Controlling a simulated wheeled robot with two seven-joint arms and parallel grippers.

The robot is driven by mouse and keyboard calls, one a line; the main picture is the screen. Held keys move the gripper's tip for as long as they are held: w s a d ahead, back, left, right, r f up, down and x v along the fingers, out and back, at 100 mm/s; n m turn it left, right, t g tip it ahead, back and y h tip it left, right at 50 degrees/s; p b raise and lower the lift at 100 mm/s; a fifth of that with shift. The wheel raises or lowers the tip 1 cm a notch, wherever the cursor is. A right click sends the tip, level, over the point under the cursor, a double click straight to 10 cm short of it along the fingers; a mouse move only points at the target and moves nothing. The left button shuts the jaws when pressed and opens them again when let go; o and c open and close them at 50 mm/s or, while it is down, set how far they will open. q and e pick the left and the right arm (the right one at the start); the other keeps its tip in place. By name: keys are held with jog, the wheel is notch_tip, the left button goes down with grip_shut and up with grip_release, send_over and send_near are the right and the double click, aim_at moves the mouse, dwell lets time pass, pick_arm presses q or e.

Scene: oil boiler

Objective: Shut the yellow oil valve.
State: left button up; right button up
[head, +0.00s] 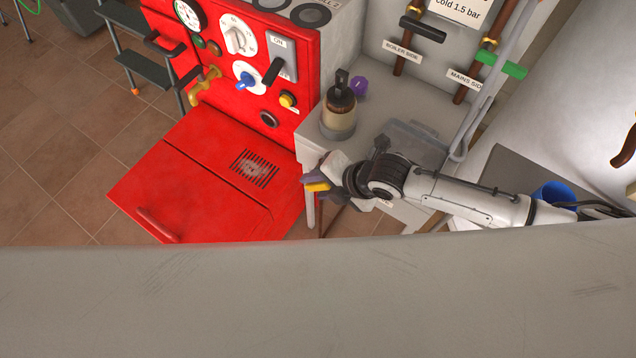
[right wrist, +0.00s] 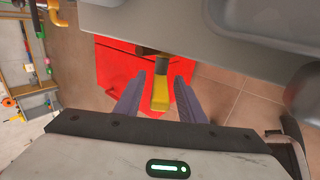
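The yellow oil valve's handle (head: 318,187) shows in the head view at the right edge of the red boiler's lower front, beside the grey bench. My right gripper (head: 316,181) is at it, with the arm coming in from the right. In the right wrist view the yellow handle (right wrist: 160,96) hangs from a dark stem, between the two purple fingers of my right gripper (right wrist: 157,108). Red shows on both sides of the handle, so the fingers look open around it and not closed on it. The valve's pipe is mostly hidden. My left gripper is not in view.
The red boiler (head: 205,165) stands left of the gripper. A bottle-like oil filter (head: 340,108) and a grey tray (head: 415,145) are on the bench close by. Pipes with a black lever (head: 423,29) and a green lever (head: 502,65) run up the wall. Tiled floor lies at left.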

jog(key=p+v, duration=0.1)
jog(key=v, duration=0.9)
